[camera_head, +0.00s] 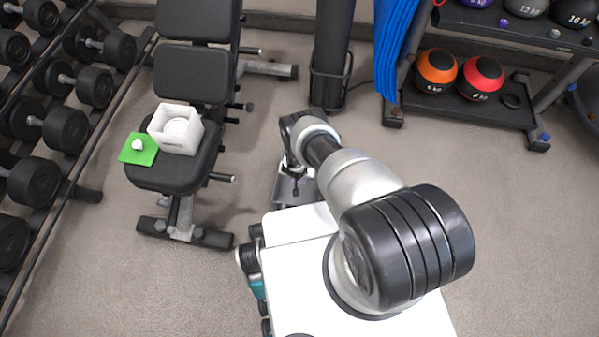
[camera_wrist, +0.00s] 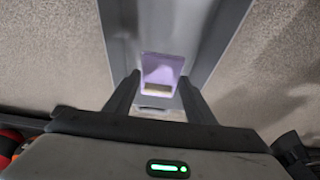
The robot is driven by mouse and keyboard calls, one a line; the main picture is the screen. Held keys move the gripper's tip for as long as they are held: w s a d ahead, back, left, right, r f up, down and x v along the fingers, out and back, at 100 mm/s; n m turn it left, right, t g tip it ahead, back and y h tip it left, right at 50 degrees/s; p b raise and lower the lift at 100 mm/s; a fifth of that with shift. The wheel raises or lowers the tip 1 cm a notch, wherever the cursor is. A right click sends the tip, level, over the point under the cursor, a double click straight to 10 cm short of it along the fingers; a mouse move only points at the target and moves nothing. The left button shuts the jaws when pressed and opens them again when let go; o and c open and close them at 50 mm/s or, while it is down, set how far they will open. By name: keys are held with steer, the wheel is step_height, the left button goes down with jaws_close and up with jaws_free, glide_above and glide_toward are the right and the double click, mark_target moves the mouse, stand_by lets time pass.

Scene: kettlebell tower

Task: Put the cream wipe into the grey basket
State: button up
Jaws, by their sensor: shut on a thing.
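My gripper (camera_wrist: 159,92) points down over the grey basket (camera_wrist: 216,55), a long grey trough in the wrist view. A small cream strip, the edge of the cream wipe (camera_wrist: 158,91), shows between the fingertips, and the fingers are shut on it. A pale lavender piece (camera_wrist: 162,68) shows just beyond the cream strip; I cannot tell whether it lies in the basket or touches the wipe. In the head view the grey basket (camera_head: 283,190) stands beside my base, and my arm partly covers it. The wipe cannot be made out there.
A black bench (camera_head: 180,177) stands at left with a white open box (camera_head: 160,139) and a green cloth (camera_head: 130,153) with a small white item on it. A dumbbell rack (camera_head: 112,107) lines the left edge. A ball shelf (camera_head: 468,108) stands at back right. Floor between is clear.

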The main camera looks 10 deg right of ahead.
steer(key=shift+f, duration=0.35)
steer(key=o, duration=1.5)
steer(key=p+v, duration=0.7)
steer(key=v, duration=0.1)
steer(key=shift+p, duration=0.35)
